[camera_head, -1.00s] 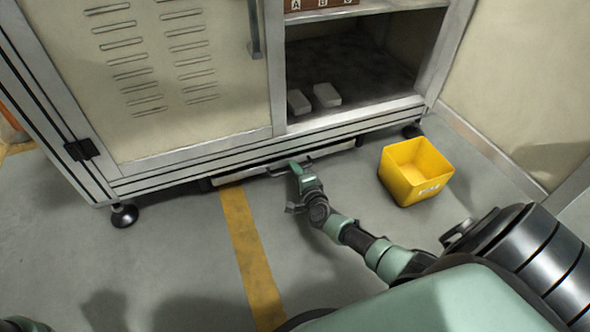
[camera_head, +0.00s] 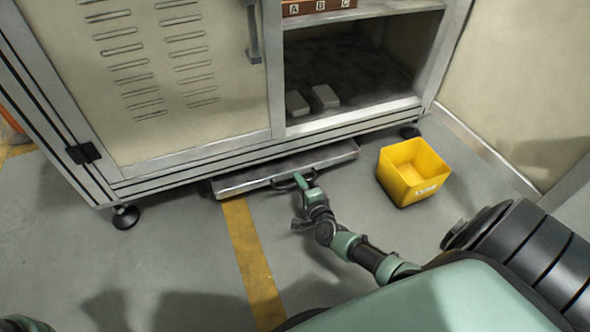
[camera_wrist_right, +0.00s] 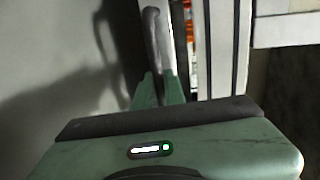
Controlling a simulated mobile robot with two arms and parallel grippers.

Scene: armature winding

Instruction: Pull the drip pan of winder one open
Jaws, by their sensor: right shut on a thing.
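The drip pan (camera_head: 328,156) is a flat grey metal tray under the cabinet, sticking out partway from beneath its bottom rail. Its dark handle (camera_head: 284,184) is on the front edge. My right gripper (camera_head: 304,176) is shut on the handle. In the right wrist view, the handle (camera_wrist_right: 152,35) runs up from between the green fingers of my right gripper (camera_wrist_right: 160,88). A green part of my left arm shows at the bottom left corner of the head view, but its gripper is not seen.
The cabinet (camera_head: 190,160) stands on black feet, with a vented door and an open bay holding two pale blocks (camera_head: 325,97). A yellow bin (camera_head: 412,172) stands on the floor right of the pan. The floor in front, with a yellow stripe (camera_head: 250,260), is clear.

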